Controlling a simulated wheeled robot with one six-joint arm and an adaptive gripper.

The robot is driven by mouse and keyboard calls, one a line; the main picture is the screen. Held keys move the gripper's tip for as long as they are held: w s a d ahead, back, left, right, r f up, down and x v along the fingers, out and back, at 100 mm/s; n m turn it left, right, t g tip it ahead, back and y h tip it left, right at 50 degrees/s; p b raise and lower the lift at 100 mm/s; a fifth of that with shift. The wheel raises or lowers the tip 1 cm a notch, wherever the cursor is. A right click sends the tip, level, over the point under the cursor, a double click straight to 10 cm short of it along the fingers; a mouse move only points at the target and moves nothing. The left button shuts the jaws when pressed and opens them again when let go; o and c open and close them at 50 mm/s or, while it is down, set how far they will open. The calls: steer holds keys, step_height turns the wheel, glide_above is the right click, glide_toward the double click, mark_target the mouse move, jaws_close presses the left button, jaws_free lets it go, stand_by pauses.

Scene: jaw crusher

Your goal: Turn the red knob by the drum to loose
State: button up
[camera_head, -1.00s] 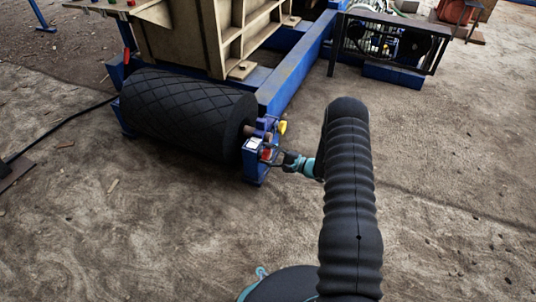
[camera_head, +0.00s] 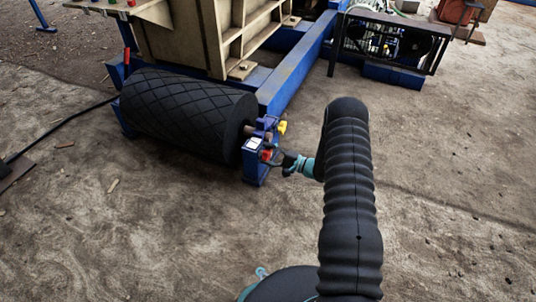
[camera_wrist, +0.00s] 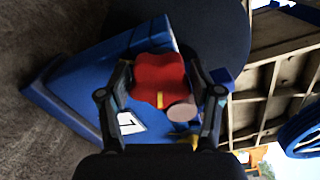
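The red knob (camera_wrist: 158,76) has a lobed rim and a yellow mark at its lower edge in the wrist view. It sits on the blue post at the drum's end, and a little of its red (camera_head: 266,156) shows in the head view. My gripper (camera_wrist: 160,70) has one finger on each side of the knob, with what looks like a narrow gap; contact is hard to tell. In the head view my gripper (camera_head: 284,160) is at the post, partly hidden by my arm. The black drum (camera_head: 188,115) has a diamond-pattern surface.
A white label (camera_wrist: 130,122) and a pale round disc (camera_wrist: 182,111) lie close to the knob. A yellow part (camera_head: 282,127) sticks out above the post. The blue frame beam (camera_head: 298,68) runs behind. The ground to the right is open.

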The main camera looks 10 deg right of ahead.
steer(key=shift+o, duration=0.6)
steer(key=v, duration=1.2)
